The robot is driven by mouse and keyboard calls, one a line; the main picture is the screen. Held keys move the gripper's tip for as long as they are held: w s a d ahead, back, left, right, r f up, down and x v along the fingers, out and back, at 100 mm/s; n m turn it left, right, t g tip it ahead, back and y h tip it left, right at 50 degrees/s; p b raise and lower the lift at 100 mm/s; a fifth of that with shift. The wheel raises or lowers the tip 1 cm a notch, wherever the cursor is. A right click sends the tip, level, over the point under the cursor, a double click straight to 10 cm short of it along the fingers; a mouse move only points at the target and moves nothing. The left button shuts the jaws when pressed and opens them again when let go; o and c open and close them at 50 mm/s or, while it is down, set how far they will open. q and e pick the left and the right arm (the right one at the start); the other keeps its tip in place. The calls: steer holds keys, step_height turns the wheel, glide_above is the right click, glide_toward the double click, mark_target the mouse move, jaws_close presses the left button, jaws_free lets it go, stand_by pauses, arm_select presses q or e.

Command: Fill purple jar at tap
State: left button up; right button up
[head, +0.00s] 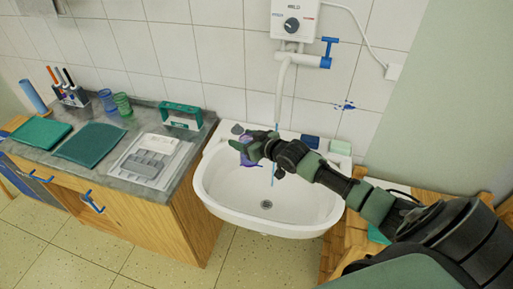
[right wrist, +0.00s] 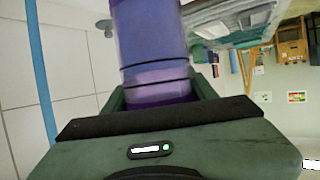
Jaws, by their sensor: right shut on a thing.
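The purple jar (head: 246,158) is in my right gripper (head: 243,147), over the left back part of the white sink (head: 225,206). In the right wrist view the jar (right wrist: 150,45) is see-through purple with dark rings, between the jaws of the gripper (right wrist: 160,105), which is shut on it. The tap (head: 283,78) hangs from a white wall heater, with a blue handle (head: 328,48). A thin blue water stream (head: 277,105) falls from the spout into the sink, to the right of the jar; it also shows in the right wrist view (right wrist: 40,70), apart from the jar. The fill level is unclear.
A grey counter (head: 90,140) on the left holds blue and green cups (head: 122,104), a teal carrier (head: 182,116), a white tray (head: 138,180) and teal pads. A dark blue sponge (head: 310,141) and green soap (head: 340,147) lie on the sink's back rim.

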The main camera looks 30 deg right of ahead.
steer(key=shift+w+a+p, duration=0.2)
steer(key=shift+a+p, duration=0.6)
steer(key=shift+a, duration=1.35)
